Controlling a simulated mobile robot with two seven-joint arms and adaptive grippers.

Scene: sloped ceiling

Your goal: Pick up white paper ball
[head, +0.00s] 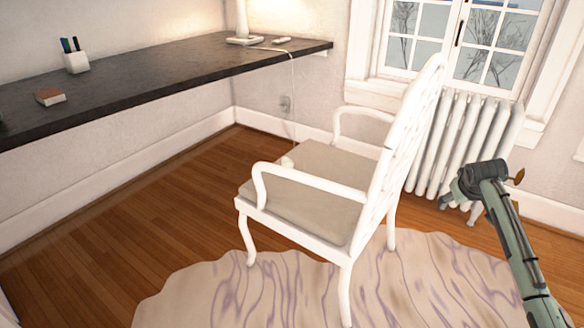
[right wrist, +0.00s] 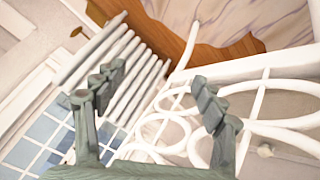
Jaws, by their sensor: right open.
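A small whitish lump that looks like the paper ball (head: 288,161) lies at the back left of the beige seat of a white chair (head: 310,205). In the right wrist view a small pale spot on the seat shows past the chair's looped backrest (right wrist: 265,150); I cannot tell if it is the ball. My right gripper (head: 450,195) is in the air to the right of the chair back, in front of the radiator, apart from the ball. Its two fingers are spread and empty in the right wrist view (right wrist: 158,95). My left gripper is not in view.
A dark desk (head: 150,82) along the wall holds a pen cup (head: 76,62), a small brown box (head: 50,97) and a lamp base (head: 244,40). A white radiator (head: 455,145) stands under the window. The chair's armrests and tall back surround the seat. A pale rug (head: 250,295) lies below.

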